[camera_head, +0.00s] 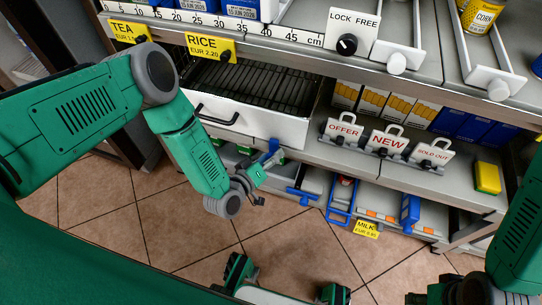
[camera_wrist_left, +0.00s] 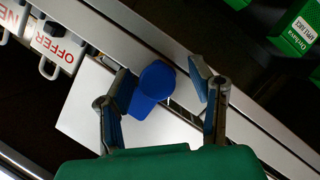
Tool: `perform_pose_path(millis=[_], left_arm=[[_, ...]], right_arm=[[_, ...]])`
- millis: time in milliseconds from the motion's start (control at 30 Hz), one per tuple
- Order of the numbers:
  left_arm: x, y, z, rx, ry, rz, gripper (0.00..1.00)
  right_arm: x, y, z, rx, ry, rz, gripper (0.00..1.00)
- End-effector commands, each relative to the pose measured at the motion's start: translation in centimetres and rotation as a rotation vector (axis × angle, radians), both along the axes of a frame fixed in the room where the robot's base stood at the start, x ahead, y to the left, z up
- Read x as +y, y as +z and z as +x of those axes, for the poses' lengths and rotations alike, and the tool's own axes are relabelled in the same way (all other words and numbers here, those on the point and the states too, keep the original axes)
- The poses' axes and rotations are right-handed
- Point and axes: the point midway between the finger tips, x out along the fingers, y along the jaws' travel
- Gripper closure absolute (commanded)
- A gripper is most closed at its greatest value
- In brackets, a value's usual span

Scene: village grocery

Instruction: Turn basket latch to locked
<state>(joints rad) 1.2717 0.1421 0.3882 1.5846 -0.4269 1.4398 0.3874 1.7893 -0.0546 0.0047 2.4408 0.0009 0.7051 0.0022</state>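A black round knob (camera_head: 347,44) sits on a white plate marked LOCK and FREE (camera_head: 353,24) on the upper shelf edge. Which word its pale mark points to is too small to tell. An open drawer with a dark wire basket (camera_head: 262,88) is below and left of it. My left gripper (camera_head: 262,180) is low in front of the shelves, well below the knob. In the left wrist view its fingers are open, with a blue rounded paddle (camera_wrist_left: 155,80) between or just beyond them; contact cannot be told. My right gripper (camera_head: 468,292) is at the bottom right, partly cut off.
OFFER, NEW (camera_head: 388,141) and SOLD OUT tags stand on the middle shelf beside a yellow block (camera_head: 487,177). Blue pieces (camera_head: 341,199) are on the low shelf. White-knobbed dividers (camera_head: 397,63) are right of the plate.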

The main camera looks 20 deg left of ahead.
Motion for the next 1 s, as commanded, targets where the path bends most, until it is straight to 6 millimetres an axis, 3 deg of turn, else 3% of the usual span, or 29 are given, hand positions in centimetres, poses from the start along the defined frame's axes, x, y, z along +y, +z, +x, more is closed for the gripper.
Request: perform_pose_path(millis=[367,800,1000], left_arm=[[0.1,-0.1,-0.8,0.006,-0.003,0.000,0.52],[2.8,2.1,-8.4,0.009,-0.001,0.000,0.52],[3.5,2.8,-10.6,0.005,-0.002,0.000,0.52]], right_arm=[[0.0,0.0,-0.2,-0.002,0.000,0.000,0.60],[0.0,0.0,-0.1,-0.003,0.000,0.000,0.60],[0.0,0.0,-0.1,-0.003,0.000,0.000,0.60]])
